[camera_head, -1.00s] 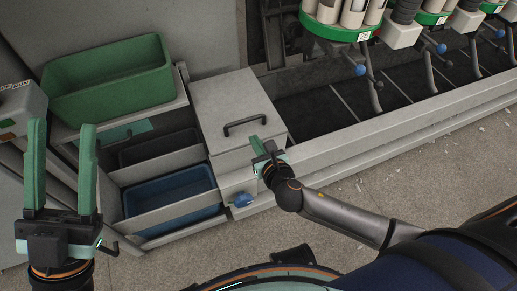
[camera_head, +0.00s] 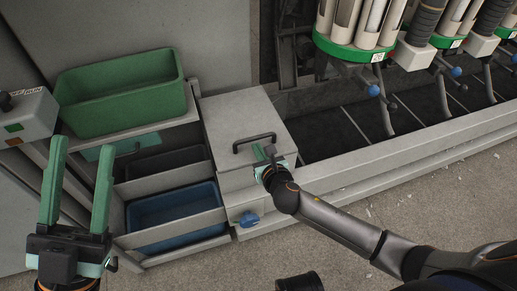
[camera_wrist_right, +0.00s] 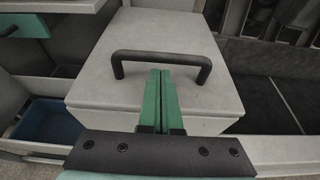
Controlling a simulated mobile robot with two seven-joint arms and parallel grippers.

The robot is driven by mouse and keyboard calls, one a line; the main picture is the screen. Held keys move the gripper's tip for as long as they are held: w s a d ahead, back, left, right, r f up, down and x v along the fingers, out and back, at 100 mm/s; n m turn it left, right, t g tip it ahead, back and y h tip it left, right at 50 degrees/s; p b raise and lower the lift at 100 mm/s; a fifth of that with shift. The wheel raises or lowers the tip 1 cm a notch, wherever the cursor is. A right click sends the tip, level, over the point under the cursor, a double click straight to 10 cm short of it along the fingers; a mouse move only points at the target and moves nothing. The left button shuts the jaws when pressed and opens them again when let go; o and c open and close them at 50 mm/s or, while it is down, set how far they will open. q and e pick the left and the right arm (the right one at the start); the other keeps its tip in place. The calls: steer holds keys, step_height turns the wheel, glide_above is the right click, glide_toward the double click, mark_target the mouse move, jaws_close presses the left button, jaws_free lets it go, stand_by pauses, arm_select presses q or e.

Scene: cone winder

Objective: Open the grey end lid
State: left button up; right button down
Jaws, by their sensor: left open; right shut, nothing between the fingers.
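The grey end lid (camera_head: 223,112) is a flat box top with a black bar handle (camera_head: 254,142); it lies shut on the grey end box. In the right wrist view the lid (camera_wrist_right: 190,38) and its arched handle (camera_wrist_right: 160,55) lie straight ahead. My right gripper (camera_head: 263,153) is shut and empty, with its green fingertips close to the front of the handle. In the right wrist view the fingertips (camera_wrist_right: 160,75) show just below the handle bar; I cannot tell whether they touch it. My left gripper (camera_head: 82,162) is open and empty at the left, away from the lid.
A green bin (camera_head: 122,95) stands on a shelf left of the lid, above a blue bin (camera_head: 175,205) in a lower bay. A blue knob (camera_head: 249,219) is on the box front. The winder's green-rimmed carousels (camera_head: 352,50) stand at the upper right.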

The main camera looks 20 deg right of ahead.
steer(key=shift+r+p, duration=0.55)
steer(key=shift+p, duration=0.55)
steer(key=shift+w+r+p, duration=0.1)
steer(key=shift+r+p, duration=0.1)
steer(key=shift+p, duration=0.1)
